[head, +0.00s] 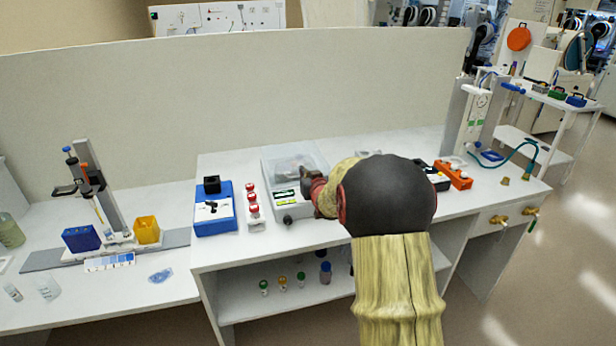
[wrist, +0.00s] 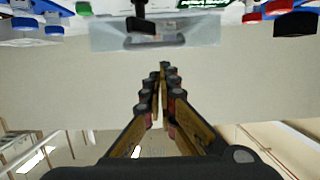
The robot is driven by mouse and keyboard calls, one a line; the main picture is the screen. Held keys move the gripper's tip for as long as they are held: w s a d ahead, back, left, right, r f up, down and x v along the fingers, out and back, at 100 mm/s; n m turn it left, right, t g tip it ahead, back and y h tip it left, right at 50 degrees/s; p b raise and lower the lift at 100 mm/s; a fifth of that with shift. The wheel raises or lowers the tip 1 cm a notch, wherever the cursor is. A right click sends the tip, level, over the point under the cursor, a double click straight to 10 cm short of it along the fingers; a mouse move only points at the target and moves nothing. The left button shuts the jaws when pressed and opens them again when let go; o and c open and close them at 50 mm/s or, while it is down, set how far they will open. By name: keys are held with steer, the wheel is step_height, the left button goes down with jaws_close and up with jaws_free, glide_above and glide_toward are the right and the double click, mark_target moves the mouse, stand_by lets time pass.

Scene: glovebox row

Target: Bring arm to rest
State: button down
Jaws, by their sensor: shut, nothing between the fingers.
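My gripper (wrist: 161,72) is shut and empty in the wrist view. Its two dark and tan fingers meet at the tips against a plain pale background. In the head view my arm, in a yellowish sleeve, reaches up from the lower right over the bench (head: 330,247). Its big dark joint hides part of the worktop, and my gripper's end is hard to make out there. The arm's far end overlaps the white balance (head: 290,208) in the picture; I cannot tell how far apart they are.
Right of my arm are an orange rack (head: 455,175) and a white upright device (head: 470,115). A pale partition (head: 230,100) stands behind. Capped bottles (head: 325,272) stand on the lower shelf.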

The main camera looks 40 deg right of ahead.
steer(key=s+a+f+p, duration=0.1)
steer(key=s+a+f, duration=0.2)
steer(key=s+f, duration=0.2)
steer(key=shift+s+a, duration=0.2)
steer(key=shift+s, duration=0.4)
steer(key=s+a+r+n+g+y, duration=0.1)
steer(key=s+a+r, duration=0.2)
steer(key=a, duration=0.4)
steer(key=s+a+r+g+y, duration=0.1)
steer(key=s+a+r+g, duration=0.2)
steer(key=a, duration=0.5)
steer(key=s+a+r+n+y, duration=0.1)
steer(key=s+a+r, duration=0.25)
steer(key=a, duration=0.35)
steer(key=s+a+n+g+y, duration=0.1)
steer(key=s+a+g, duration=0.1)
steer(key=s+a, duration=0.6)
steer(key=s+a+n+g+y, duration=0.1)
steer(key=s+a+n+y, duration=0.1)
steer(key=s+a, duration=0.5)
steer(key=s, duration=0.6)
steer(key=shift+a+r+g+y, duration=0.3)
steer(key=shift+a+r+g, duration=0.05)
steer(key=shift+r+g, duration=0.05)
